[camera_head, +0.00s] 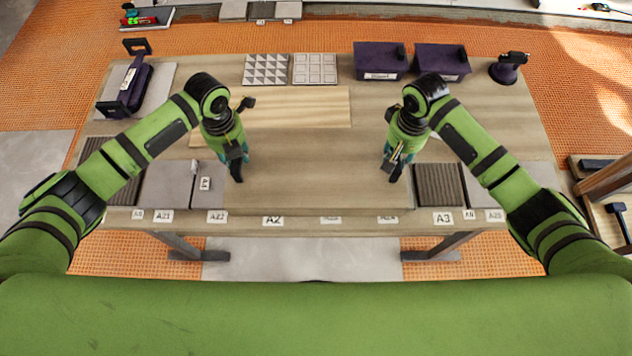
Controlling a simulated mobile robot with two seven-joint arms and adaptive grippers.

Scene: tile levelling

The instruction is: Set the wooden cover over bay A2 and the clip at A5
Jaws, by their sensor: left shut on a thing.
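The wooden cover (318,182) is a broad brown board at the front middle of the bench, behind the A2 label (272,221). Its front edge partly hides two labels to the right of A2. My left gripper (237,174) points down and is shut on the cover near its left end. My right gripper (397,174) points down near the cover's right end; its jaw opening is hidden. A small upright pale piece (194,167) stands on the grey tile left of the cover; I cannot tell if it is the clip. No A5 label is readable.
A pale wooden board (295,106) lies behind the cover. Two patterned tiles (266,70), two purple boxes (381,61) and a dark suction-cup tool (509,68) stand at the back. A purple tool (125,88) lies at left. Ribbed dark tile (438,184) is at right.

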